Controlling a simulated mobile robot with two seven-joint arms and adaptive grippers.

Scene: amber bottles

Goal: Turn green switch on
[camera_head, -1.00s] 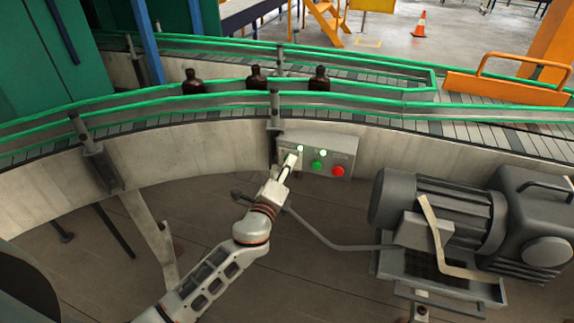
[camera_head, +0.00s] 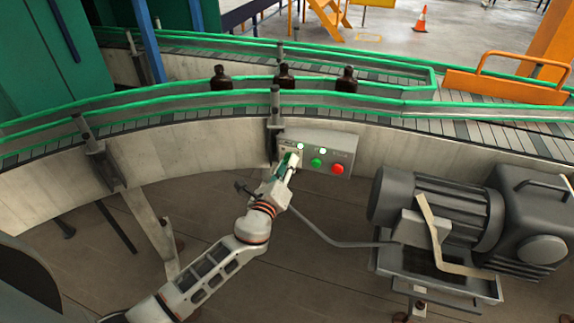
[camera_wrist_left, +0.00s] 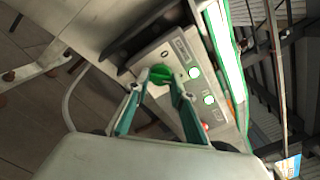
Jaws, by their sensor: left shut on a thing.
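The control box (camera_head: 345,148) is grey and fixed to the conveyor's side wall; it also shows in the left wrist view (camera_wrist_left: 180,58). The green switch (camera_wrist_left: 159,74) is a rotary knob on its panel. In the head view, my gripper hides it. My left gripper (camera_head: 291,160) is at the left end of the box. In the left wrist view, the left gripper (camera_wrist_left: 160,84) has its two fingers on either side of the knob and is shut on it. My right gripper is not in view.
Beside the switch are a green button (camera_head: 316,162), a red button (camera_head: 337,169) and two bright lamps. Several amber bottles, including one in the middle (camera_head: 284,77), stand on the conveyor behind green rails. A grey motor (camera_head: 435,210) stands to the right.

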